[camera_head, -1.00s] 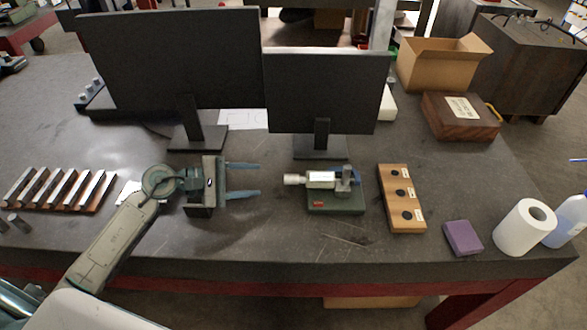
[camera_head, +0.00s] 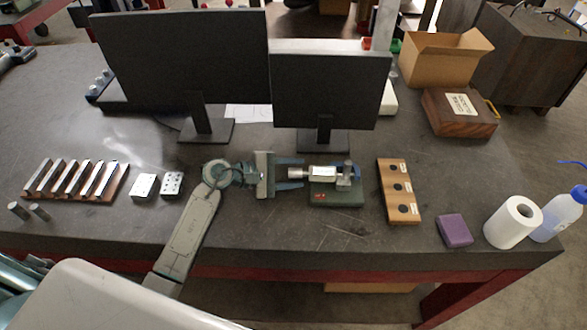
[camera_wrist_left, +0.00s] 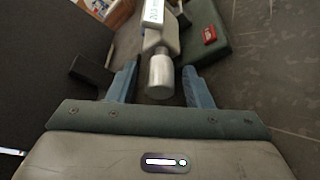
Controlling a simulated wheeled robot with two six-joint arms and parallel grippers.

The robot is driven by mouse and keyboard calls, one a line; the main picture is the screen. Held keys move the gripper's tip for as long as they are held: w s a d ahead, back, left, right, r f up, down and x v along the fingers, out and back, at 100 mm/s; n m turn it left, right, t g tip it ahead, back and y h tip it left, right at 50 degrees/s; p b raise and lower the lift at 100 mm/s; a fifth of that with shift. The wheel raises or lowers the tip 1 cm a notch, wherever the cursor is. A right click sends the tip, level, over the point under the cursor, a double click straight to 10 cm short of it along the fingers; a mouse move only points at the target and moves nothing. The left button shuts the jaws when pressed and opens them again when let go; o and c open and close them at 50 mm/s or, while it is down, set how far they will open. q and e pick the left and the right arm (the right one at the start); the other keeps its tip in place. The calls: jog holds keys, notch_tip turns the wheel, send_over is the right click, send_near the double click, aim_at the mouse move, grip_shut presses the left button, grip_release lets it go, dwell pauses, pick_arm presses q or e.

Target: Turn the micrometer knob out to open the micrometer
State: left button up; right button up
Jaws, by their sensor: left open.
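The micrometer (camera_head: 324,172) lies level on a green stand (camera_head: 336,193) with a small red label, in front of the right monitor. Its silver knob (camera_head: 297,173) points left, toward my left gripper. My left gripper (camera_head: 303,173) is open, its two blue fingers pointing right, one on each side of the knob. In the left wrist view the knob (camera_wrist_left: 161,74) sits between the open fingertips (camera_wrist_left: 160,82), with a visible gap on both sides. My right gripper is not in view.
Two dark monitors (camera_head: 185,75) stand behind. A wooden block (camera_head: 397,170) with black round inserts lies right of the stand, then a purple block (camera_head: 454,230) and a paper roll (camera_head: 512,222). Steel bars on a rack (camera_head: 75,183) lie far left. The table front is clear.

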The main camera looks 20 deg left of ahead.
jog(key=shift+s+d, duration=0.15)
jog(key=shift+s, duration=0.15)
pick_arm(q)
jog(key=c, duration=1)
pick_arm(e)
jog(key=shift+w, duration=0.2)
pick_arm(q)
jog(key=shift+f+n, duration=0.1)
jog(key=shift+n, duration=0.2)
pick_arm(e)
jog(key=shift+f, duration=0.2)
pick_arm(q)
jog(key=n+g+b, duration=0.1)
jog(key=n+b, duration=0.1)
jog(key=shift+f+g+b, duration=0.1)
jog(key=shift+g+b, duration=0.2)
jog(key=shift+g, duration=0.1)
jog(key=shift+n+g+b, duration=0.7)
jog(key=shift+n+b, duration=0.1)
jog(key=shift+n, duration=0.4)
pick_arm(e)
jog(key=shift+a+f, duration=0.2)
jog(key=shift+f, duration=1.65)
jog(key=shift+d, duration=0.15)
